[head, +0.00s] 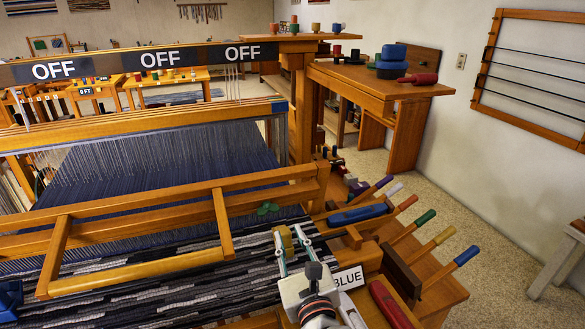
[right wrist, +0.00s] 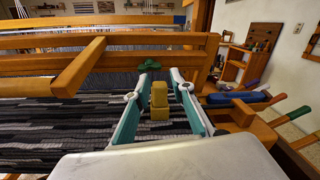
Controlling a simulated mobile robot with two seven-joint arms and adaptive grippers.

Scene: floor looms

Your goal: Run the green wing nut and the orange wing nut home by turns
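The green wing nut (head: 268,208) sits at the loom's front beam, just beyond my right gripper; it also shows in the right wrist view (right wrist: 149,66). My right gripper (head: 287,232) is open, its two teal fingers spread above the striped cloth. A tan-yellow block (right wrist: 159,108) stands between the fingers in the right wrist view, with a gap on each side. I cannot tell whether it is fixed to the loom. I cannot make out a clearly orange wing nut. My left gripper is not in view.
Striped cloth (head: 180,284) and wooden beams (head: 140,272) fill the left and front. Floor (head: 505,235) is free farther right.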

